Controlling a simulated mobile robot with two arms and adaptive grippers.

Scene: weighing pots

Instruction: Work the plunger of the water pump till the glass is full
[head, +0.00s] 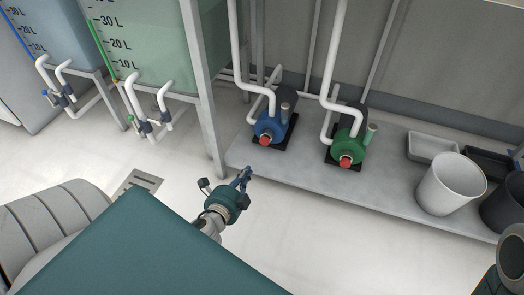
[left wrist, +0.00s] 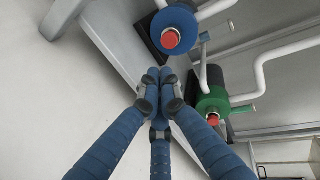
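A blue pump (head: 270,127) with a red round end stands on a black base on the low grey platform. A green pump (head: 349,146), also red-ended, stands to its right. Both also show in the left wrist view, the blue pump (left wrist: 174,28) nearer and the green pump (left wrist: 213,102) at right. I cannot make out a plunger for certain, and no glass is in sight. My left gripper (head: 244,176) is in front of the platform's near edge, apart from both pumps. In the left wrist view its blue fingers (left wrist: 159,82) are drawn together, with nothing seen between them.
White pipes (head: 240,45) run up from the pumps. A metal post (head: 203,90) stands left of them. Two marked water tanks (head: 140,50) with valves stand at the left. A white bucket (head: 450,186), a dark bucket and trays (head: 432,147) occupy the platform's right.

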